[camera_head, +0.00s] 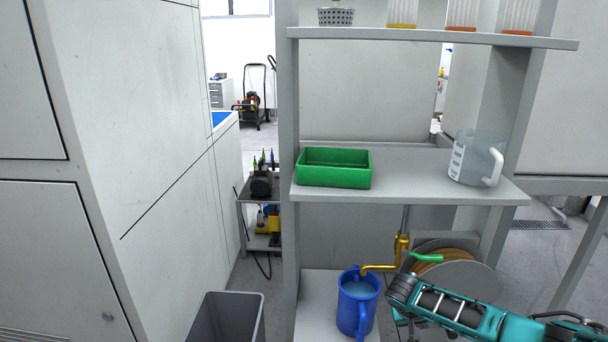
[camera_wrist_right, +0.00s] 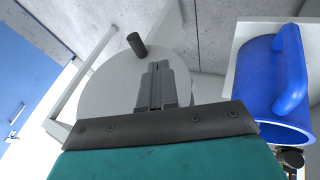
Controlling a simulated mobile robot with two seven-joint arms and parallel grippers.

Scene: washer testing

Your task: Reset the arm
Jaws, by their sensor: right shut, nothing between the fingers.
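My right arm comes in from the lower right in the head view, and its teal gripper (camera_head: 405,310) is low, to the right of the blue jug (camera_head: 350,312). The jug stands upright on the bottom shelf beneath the brass tap (camera_head: 378,267) and has water in it. In the right wrist view my right gripper (camera_wrist_right: 156,72) has its fingers together and empty, in front of a round grey disc (camera_wrist_right: 110,85). The blue jug (camera_wrist_right: 258,85) shows at the right of that view, apart from the fingers. My left gripper is in neither view.
The shelf unit (camera_head: 420,192) bears a green tray (camera_head: 333,178) and a clear jug (camera_head: 478,162) on its middle shelf. A hose reel (camera_head: 470,275) is behind my right arm. A grey bin (camera_head: 228,320) stands left of the shelf unit, near a large cabinet (camera_head: 130,130).

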